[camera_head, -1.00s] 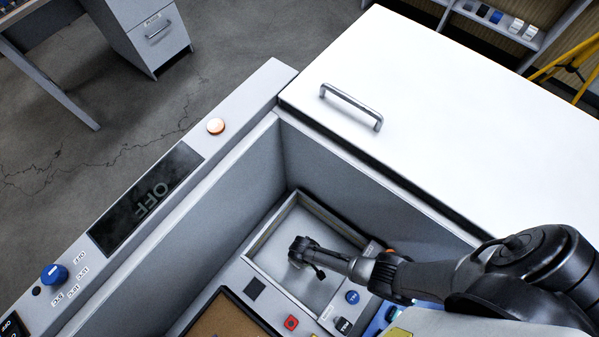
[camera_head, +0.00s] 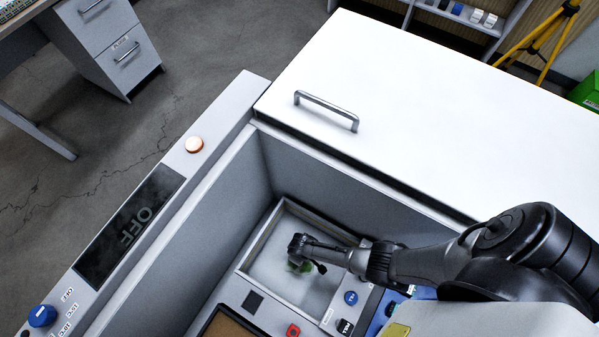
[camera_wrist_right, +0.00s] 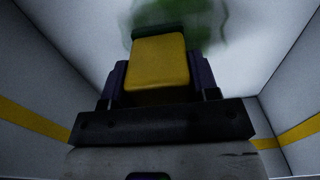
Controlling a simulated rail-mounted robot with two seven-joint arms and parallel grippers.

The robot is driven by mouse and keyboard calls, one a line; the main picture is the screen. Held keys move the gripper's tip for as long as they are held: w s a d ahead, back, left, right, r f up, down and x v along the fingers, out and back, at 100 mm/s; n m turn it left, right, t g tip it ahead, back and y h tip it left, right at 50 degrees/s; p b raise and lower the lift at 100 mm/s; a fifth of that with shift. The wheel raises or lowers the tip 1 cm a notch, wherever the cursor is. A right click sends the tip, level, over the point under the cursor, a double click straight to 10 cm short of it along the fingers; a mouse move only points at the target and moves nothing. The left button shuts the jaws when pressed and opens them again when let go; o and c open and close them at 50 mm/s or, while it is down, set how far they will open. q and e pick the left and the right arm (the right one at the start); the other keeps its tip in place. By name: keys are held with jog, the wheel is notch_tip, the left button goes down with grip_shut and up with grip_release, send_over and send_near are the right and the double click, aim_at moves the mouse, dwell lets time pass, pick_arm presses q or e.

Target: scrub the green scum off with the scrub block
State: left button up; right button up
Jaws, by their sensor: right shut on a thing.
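The scrub block (camera_wrist_right: 160,62) is yellow with a dark edge at its far end. My right gripper (camera_wrist_right: 161,82) is shut on it, with the fingers along both sides. The green scum (camera_wrist_right: 205,20) is a blurred smear on the pale surface just past the block in the right wrist view; the block hides part of it. In the head view a bit of green scum (camera_head: 306,267) shows under my right gripper (camera_head: 296,245), inside a shallow grey tray (camera_head: 262,238). Whether the block touches the surface cannot be told. My left gripper is not in view.
The tray has raised walls and sits in a deep grey-walled bay. A white lid with a handle (camera_head: 327,110) lies behind it. A blue button (camera_head: 351,298), a red button (camera_head: 293,331) and a brown panel (camera_head: 228,325) are near the tray.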

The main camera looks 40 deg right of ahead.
jog(key=shift+d, duration=0.15)
jog(key=shift+w+d+f, duration=0.1)
jog(key=shift+w+d, duration=0.05)
jog(key=shift+d, duration=0.4)
jog(key=shift+w+d, duration=0.15)
jog(key=shift+d, duration=0.4)
jog(key=shift+d+f, duration=0.1)
jog(key=shift+d, duration=1)
jog(key=shift+a, duration=0.15)
